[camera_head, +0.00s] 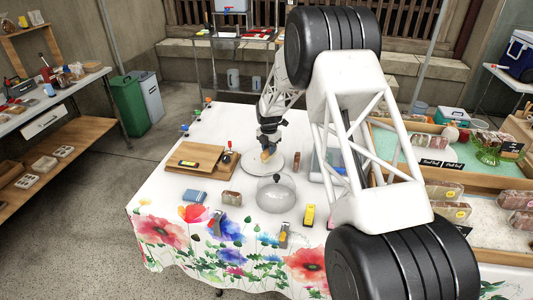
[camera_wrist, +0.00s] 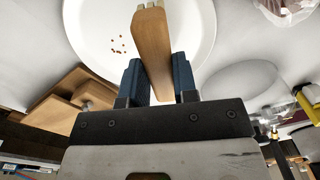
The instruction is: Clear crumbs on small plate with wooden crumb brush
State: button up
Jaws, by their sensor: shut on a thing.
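My gripper (camera_wrist: 159,82) is shut on the wooden crumb brush (camera_wrist: 152,42), with one blue finger on each side of its handle. In the wrist view the brush points over the small white plate (camera_wrist: 190,28). Several brown crumbs (camera_wrist: 118,46) lie on the plate, to the left of the brush head. In the head view my gripper (camera_head: 268,145) is above the plate (camera_head: 276,163) near the table's middle, with a small part of the brush showing beneath it. I cannot tell whether the bristles touch the plate. The crumbs are too small to make out in the head view.
A glass dome (camera_head: 274,193) stands just in front of the plate. A wooden board (camera_head: 196,158) lies to the left. A blue packet (camera_head: 194,196), a wrapped loaf (camera_head: 231,198) and a yellow item (camera_head: 309,215) lie nearer the front edge. Wooden trays with baked goods fill the right.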

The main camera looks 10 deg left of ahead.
jog(key=shift+r, duration=2.65)
jog(key=a+r, duration=0.2)
jog(key=a, duration=0.4)
jog(key=shift+f, duration=0.1)
jog(key=shift+f, duration=2.4)
jog(key=shift+r, duration=1.5)
jog(key=shift+f, duration=0.1)
